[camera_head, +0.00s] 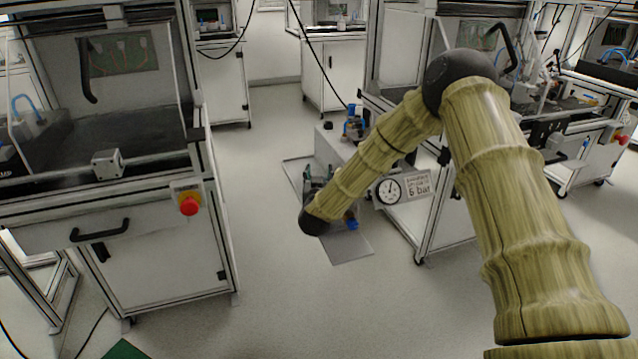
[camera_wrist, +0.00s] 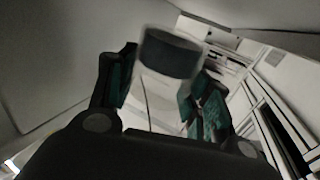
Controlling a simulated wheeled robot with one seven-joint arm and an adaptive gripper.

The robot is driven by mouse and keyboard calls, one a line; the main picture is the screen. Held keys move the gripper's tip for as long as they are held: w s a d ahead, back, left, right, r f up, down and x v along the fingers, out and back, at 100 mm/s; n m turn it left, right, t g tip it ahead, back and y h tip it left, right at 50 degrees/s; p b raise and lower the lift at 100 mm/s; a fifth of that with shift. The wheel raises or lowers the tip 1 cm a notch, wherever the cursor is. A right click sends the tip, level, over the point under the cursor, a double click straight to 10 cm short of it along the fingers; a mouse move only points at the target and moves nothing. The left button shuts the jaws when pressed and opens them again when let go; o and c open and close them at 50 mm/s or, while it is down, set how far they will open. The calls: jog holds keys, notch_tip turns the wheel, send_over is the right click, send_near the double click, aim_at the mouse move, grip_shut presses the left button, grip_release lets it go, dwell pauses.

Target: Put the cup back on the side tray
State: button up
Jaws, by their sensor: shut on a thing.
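My gripper (camera_head: 319,176) shows small in the head view, partly behind my wrist, over the grey side tray (camera_head: 352,251). In the wrist view my gripper (camera_wrist: 164,88) has its green-padded fingers on both sides of the cup (camera_wrist: 168,55). The cup has a dark band at one end and a pale body, and looks slightly blurred. The gripper is shut on it. In the head view the cup is too hidden to make out. Whether it touches the tray cannot be told.
A grey box with blue fittings (camera_head: 352,122) stands by the tray, beside a machine with a pressure gauge (camera_head: 389,190). A workstation with a red button (camera_head: 189,205) stands at left. The floor (camera_head: 280,285) between them is clear.

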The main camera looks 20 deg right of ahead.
notch_tip(320, 180, down, 3)
jog(key=shift+r, duration=0.3)
jog(key=o, duration=1)
